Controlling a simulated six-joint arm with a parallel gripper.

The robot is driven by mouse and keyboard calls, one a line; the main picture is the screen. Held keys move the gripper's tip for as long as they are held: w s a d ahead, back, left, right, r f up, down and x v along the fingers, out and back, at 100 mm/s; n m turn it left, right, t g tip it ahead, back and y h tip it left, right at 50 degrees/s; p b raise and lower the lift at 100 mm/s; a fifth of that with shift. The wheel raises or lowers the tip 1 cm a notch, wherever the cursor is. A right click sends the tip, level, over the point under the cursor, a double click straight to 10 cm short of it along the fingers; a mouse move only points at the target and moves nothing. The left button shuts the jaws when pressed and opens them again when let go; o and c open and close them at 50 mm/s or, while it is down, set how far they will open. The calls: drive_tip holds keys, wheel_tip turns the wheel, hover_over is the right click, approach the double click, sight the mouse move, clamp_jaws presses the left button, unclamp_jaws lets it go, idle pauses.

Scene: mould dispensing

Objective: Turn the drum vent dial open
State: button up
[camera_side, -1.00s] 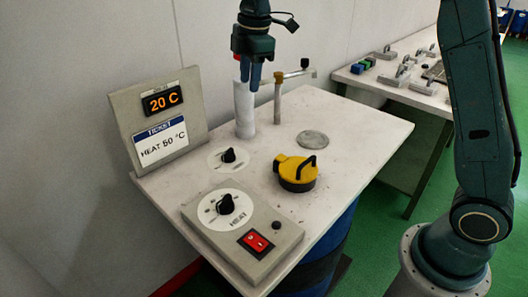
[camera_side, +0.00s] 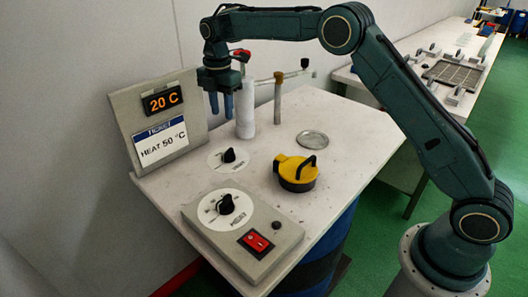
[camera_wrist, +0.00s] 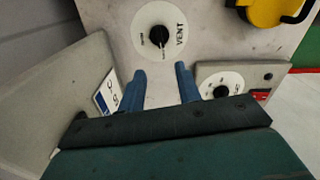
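The vent dial (camera_side: 229,156) is a black knob on a white round plate on the drum-top table (camera_side: 345,150). In the wrist view the vent dial (camera_wrist: 158,38) shows with the word VENT on its plate, ahead of my fingertips. My gripper (camera_side: 220,116) hangs above the table, behind and a little left of the dial in the side view, with its fingers pointing down. Its two blue fingers (camera_wrist: 160,72) are apart with nothing between them. They do not touch the dial.
A heat box with a heat dial (camera_side: 226,204) and a red switch (camera_side: 256,242) stands in front. A yellow cap (camera_side: 296,171) with a black handle sits right. A display panel (camera_side: 160,120) reads 20 C, with a ticket HEAT 50 °C.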

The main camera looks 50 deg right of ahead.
sight(226, 152)
drive_tip(key=shift+f, duration=0.15)
wheel_tip(226, 152, down, 14)
drive_tip(key=shift+r, duration=0.25)
idle(0.4)
clamp_jaws()
